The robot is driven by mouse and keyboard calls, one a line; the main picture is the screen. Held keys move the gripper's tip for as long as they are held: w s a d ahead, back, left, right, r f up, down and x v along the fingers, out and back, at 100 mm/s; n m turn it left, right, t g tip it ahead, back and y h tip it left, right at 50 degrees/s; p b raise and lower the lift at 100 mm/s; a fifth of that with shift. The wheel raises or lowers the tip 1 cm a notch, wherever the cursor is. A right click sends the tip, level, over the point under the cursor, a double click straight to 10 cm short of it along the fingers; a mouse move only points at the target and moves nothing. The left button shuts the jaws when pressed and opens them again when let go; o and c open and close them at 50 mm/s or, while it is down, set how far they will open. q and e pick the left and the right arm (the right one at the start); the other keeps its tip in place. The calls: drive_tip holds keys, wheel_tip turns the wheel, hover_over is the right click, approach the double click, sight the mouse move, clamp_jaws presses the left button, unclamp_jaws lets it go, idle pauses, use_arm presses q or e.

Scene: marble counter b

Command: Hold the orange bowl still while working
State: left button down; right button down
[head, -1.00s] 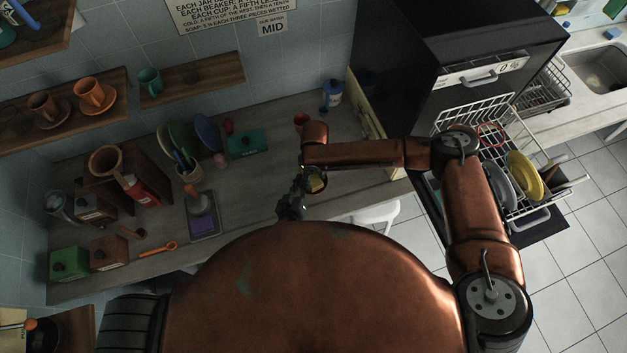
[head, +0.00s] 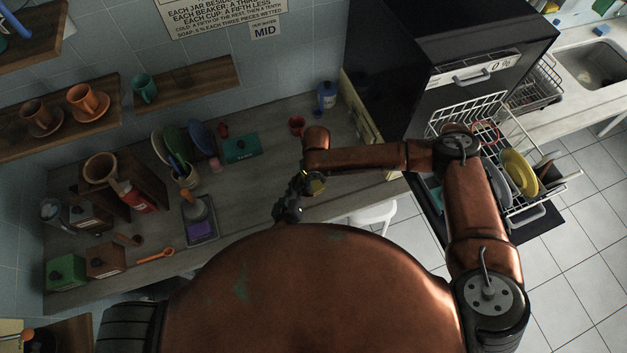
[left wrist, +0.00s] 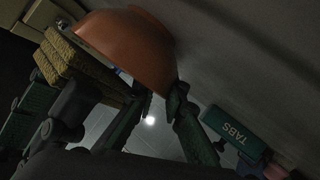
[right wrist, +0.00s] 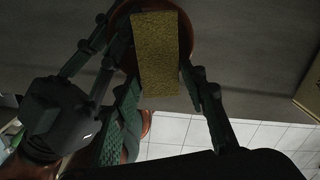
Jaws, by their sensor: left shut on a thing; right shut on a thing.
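The orange bowl (left wrist: 130,42) is in the left wrist view, tilted on its side. My left gripper (left wrist: 160,92) is shut on its lower rim. A yellow sponge (left wrist: 85,65) is at the bowl's left side there. In the right wrist view, the sponge (right wrist: 156,55) stands between the fingers of my right gripper (right wrist: 165,75). The bowl's rim (right wrist: 185,25) shows behind it. The sponge seems to touch the bowl, but I cannot tell for sure. In the head view, a dark gripper part (head: 288,207) shows at the counter's front edge; the bowl cannot be made out.
A tray (head: 203,233) and jars are at left. An open dishwasher rack (head: 490,125) is at right.

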drive_tip(key=shift+s+a, duration=0.3)
drive_tip(key=shift+a, duration=0.45)
drive_tip(key=shift+s+a, duration=0.25)
drive_tip(key=shift+a, duration=0.5)
drive_tip(key=shift+w+d, duration=0.2)
drive_tip(key=shift+w, duration=0.45)
drive_tip(key=shift+w+d, duration=0.25)
drive_tip(key=shift+w, duration=0.35)
drive_tip(key=shift+w+d, duration=0.2)
drive_tip(key=shift+w, duration=0.45)
drive_tip(key=shift+d, duration=0.7)
drive_tip(key=shift+s+a, duration=0.45)
drive_tip(key=shift+a, duration=0.25)
drive_tip(key=shift+s+a, duration=0.45)
drive_tip(key=shift+a, duration=0.2)
drive_tip(key=shift+w+d+r, duration=0.15)
drive_tip(key=shift+w+d, duration=0.15)
drive_tip(key=shift+w, duration=0.35)
drive_tip(key=shift+w+d, duration=0.25)
drive_tip(key=shift+d, duration=0.3)
drive_tip(key=shift+s+a+f, duration=0.25)
drive_tip(key=shift+s, duration=0.2)
drive_tip(key=shift+s+a, duration=0.45)
drive_tip(key=shift+w+d, duration=0.1)
drive_tip(key=shift+w, duration=0.2)
